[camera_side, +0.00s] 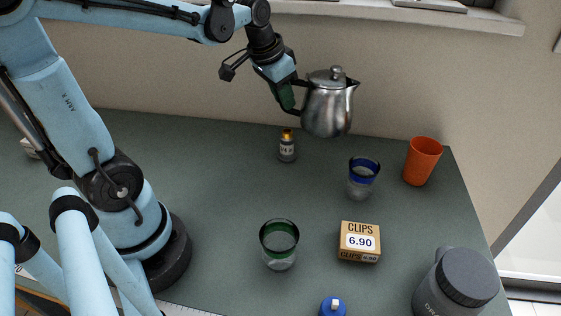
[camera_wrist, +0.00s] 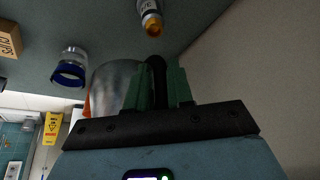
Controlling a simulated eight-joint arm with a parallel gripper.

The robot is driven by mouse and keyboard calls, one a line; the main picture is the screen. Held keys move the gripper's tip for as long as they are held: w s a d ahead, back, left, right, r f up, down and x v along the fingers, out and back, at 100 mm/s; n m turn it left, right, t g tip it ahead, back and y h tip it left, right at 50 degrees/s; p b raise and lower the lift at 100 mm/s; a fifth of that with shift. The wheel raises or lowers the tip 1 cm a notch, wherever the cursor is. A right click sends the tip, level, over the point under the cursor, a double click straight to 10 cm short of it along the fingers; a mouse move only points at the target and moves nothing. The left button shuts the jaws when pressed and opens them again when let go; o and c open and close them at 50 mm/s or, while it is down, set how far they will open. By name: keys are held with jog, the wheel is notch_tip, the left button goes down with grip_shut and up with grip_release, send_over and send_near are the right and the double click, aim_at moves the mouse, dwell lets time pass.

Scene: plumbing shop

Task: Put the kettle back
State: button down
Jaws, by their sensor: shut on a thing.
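A steel kettle (camera_side: 328,106) with a lid, a knob on top and a spout pointing right hangs in the air above the back of the table, roughly upright. My gripper (camera_side: 289,98) is at its left side, shut on its dark handle. In the wrist view my gripper's green fingers (camera_wrist: 160,86) close around the black handle, and the kettle's metal body (camera_wrist: 112,84) shows behind them, partly hidden.
Below the kettle stand a small bottle with an orange cap (camera_side: 287,147) and a blue-rimmed glass (camera_side: 362,180). An orange cup (camera_side: 422,161), a green-rimmed glass (camera_side: 280,246), a clips box (camera_side: 359,242) and a grey jar (camera_side: 456,284) stand around. The table's left-centre is clear.

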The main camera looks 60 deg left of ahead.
jog(key=s+d+n+g+y, duration=0.35)
jog(key=s+n+g, duration=0.25)
jog(key=s+n, duration=1.45)
jog(key=shift+n+h, duration=0.25)
jog(key=shift+n, duration=0.7)
jog(key=shift+s+a+f, duration=0.35)
jog(key=shift+a+f, duration=1.35)
jog(key=shift+f, duration=0.15)
jog(key=shift+s+a+f, duration=0.35)
jog(key=shift+a+f, duration=1.4)
jog(key=shift+f, duration=0.15)
jog(key=shift+s+a+f, duration=0.35)
jog(key=shift+a+f, duration=1.35)
jog(key=shift+f, duration=0.15)
jog(key=shift+f, duration=0.1)
jog(key=c, duration=1)
grip_release()
